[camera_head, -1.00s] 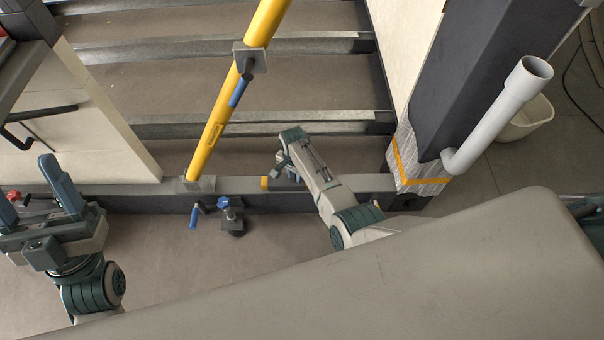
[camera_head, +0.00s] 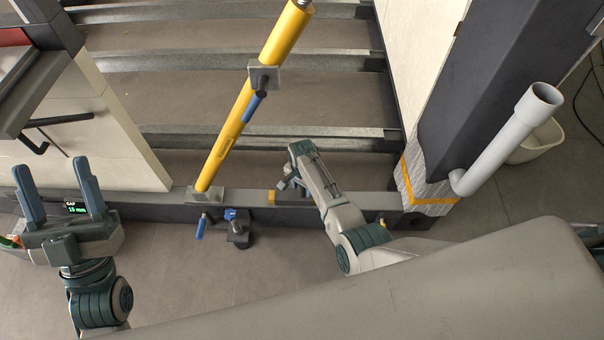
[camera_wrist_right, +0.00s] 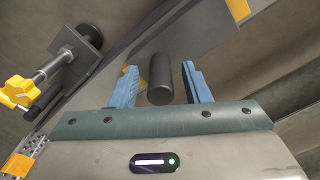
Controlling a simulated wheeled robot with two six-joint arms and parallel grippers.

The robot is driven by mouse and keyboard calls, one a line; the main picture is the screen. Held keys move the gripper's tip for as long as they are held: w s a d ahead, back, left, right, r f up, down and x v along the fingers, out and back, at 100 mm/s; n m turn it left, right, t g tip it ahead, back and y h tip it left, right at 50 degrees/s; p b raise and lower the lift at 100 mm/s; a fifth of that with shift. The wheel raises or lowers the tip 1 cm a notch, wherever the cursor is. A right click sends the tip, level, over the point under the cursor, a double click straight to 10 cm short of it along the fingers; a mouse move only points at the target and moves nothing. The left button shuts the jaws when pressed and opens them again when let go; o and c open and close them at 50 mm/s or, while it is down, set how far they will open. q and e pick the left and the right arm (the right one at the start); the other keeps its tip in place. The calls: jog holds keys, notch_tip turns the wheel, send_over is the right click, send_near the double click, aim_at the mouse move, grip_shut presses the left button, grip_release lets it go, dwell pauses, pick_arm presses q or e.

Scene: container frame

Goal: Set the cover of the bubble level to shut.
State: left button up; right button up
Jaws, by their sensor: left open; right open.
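A small yellow-ended piece (camera_head: 271,196), which looks like the bubble level, sits on the dark beam at the foot of the frame. My right gripper (camera_head: 284,186) is over the beam just right of that yellow end. In the right wrist view, its blue fingers (camera_wrist_right: 160,68) are open on either side of a dark cylinder (camera_wrist_right: 160,85), probably the cover. Yellow (camera_wrist_right: 238,9) shows behind the fingers; most of the level is hidden, and contact cannot be told. My left gripper (camera_head: 52,168) is open and empty at the far left.
A yellow diagonal brace (camera_head: 226,135) meets the beam left of the right gripper. A blue-handled clamp (camera_head: 238,232) is at the beam's front. A small display (camera_head: 76,208) shows behind the left gripper. A grey pipe (camera_head: 505,140) rises at right. A yellow-knobbed clamp (camera_wrist_right: 20,92) is in the wrist view.

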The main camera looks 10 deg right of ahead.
notch_tip(320, 180, up, 5)
jog(key=shift+f+p, duration=0.15)
jog(key=shift+p, duration=0.75)
pick_arm(q)
notch_tip(320, 180, down, 18)
jog(key=w+n+g+y+p, duration=0.1)
jog(key=n+g+y, duration=0.1)
jog(key=g, duration=1)
jog(key=shift+w+d+n+p, duration=0.25)
jog(key=shift+w+n+p, duration=0.05)
jog(key=shift+w, duration=0.1)
pick_arm(e)
notch_tip(320, 180, up, 4)
jog(key=shift+r, duration=0.25)
pick_arm(q)
jog(key=shift+f, duration=0.1)
